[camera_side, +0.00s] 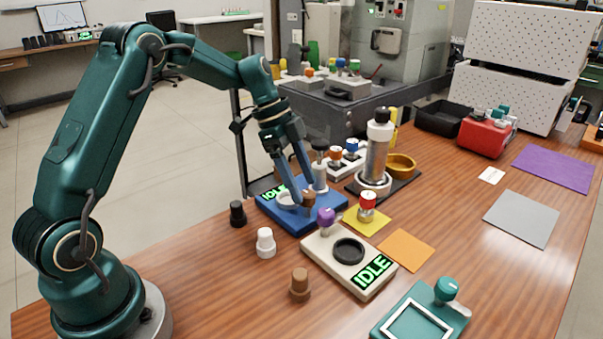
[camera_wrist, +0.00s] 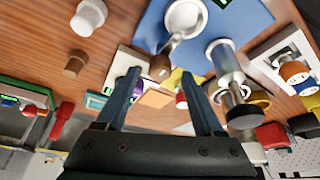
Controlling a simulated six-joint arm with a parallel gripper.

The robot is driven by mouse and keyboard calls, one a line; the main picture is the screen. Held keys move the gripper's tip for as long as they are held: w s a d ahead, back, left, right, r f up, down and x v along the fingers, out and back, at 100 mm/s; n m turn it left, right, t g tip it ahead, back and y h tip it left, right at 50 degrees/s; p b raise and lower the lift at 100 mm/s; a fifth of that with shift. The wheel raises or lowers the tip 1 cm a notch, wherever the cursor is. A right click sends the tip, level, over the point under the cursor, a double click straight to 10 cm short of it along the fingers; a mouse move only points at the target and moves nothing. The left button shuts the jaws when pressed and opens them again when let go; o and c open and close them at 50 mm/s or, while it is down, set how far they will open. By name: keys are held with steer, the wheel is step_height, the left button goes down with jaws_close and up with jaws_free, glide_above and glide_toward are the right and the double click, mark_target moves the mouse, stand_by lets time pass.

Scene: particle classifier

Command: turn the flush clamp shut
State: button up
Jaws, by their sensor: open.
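A blue station (camera_side: 293,221) with a green IDLE screen stands mid-table. On it are a pale round cup (camera_side: 287,198) and an upright metal cylinder with a dark top (camera_side: 319,170). A brown knob (camera_side: 308,199) sits by the cup; in the wrist view the knob (camera_wrist: 160,67) ends a short grey arm from the cup. I cannot tell for sure that this is the flush clamp. My gripper (camera_side: 302,193) is open and points down over the station. In the wrist view the knob appears between the fingertips (camera_wrist: 162,74), with gaps on both sides; contact is not visible.
A cream IDLE station (camera_side: 320,257) with a purple knob stands close in front. Black (camera_side: 237,213), white (camera_side: 265,242) and brown (camera_side: 300,284) pegs stand left of it. A tall cylinder (camera_side: 378,150) stands behind right. Free table lies to the far right.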

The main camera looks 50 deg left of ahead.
steer(key=shift+v, duration=1.6)
steer(key=r, duration=0.1)
steer(key=d+r, duration=0.1)
steer(key=r, duration=0.1)
steer(key=shift+d+m+t, duration=0.25)
steer(key=shift+m+t, duration=0.05)
steer(key=s+d+r+t+y, duration=0.2)
steer(key=s+d+r, duration=0.4)
steer(key=s+r, duration=0.15)
steer(key=s+f+n+y, duration=0.1)
steer(key=s+f+n, duration=0.1)
steer(key=s+n, duration=0.4)
steer(key=s+f+n+t+y, duration=0.1)
steer(key=s+f+n, duration=0.2)
steer(key=s+n, duration=0.4)
steer(key=shift+a+f, duration=0.25)
